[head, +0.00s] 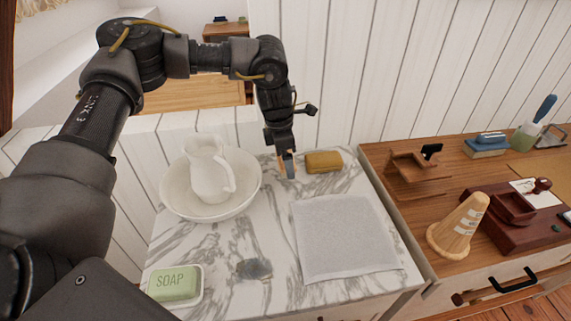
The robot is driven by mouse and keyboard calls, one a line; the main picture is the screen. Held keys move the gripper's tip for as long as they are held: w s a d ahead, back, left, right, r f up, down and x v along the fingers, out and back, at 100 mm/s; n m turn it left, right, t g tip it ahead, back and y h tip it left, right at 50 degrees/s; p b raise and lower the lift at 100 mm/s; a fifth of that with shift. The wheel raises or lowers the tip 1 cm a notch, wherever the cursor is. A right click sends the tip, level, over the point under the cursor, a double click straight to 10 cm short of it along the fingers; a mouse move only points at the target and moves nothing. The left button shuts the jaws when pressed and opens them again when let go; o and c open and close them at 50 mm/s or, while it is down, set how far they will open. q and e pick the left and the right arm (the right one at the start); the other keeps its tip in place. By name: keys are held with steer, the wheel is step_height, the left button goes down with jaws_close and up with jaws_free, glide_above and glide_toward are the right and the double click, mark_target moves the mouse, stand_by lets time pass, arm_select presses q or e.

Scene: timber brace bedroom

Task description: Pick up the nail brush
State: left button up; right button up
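A tan-brown rounded block (324,161), which looks like the nail brush, lies near the back edge of the marble top, behind the pale grey cloth. Its bristles cannot be made out. My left gripper (288,165) points down just to the left of this block, with a small gap between them in the picture. Its fingertips are seen nearly edge-on and are small, so I cannot tell whether they are open or shut, or whether anything is between them. My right gripper is not in view.
A white jug (208,170) stands in a basin (172,198) left of the gripper. The grey cloth (345,238) lies flat.

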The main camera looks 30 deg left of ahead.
arm_select(q)
steer(key=s+r, duration=0.1)
steer(key=d+r, duration=0.1)
steer(key=s+d+r, duration=0.1)
steer(key=r, duration=0.1)
steer(key=shift+s+d, duration=0.15)
steer(key=shift+s, duration=0.15)
steer(key=s+d+r+b, duration=0.1)
steer(key=s+d+r, duration=0.3)
steer(key=s+d, duration=0.2)
steer(key=shift+s+r+b, duration=0.3)
steer(key=shift+s+r, duration=0.1)
steer(key=shift+s, duration=0.35)
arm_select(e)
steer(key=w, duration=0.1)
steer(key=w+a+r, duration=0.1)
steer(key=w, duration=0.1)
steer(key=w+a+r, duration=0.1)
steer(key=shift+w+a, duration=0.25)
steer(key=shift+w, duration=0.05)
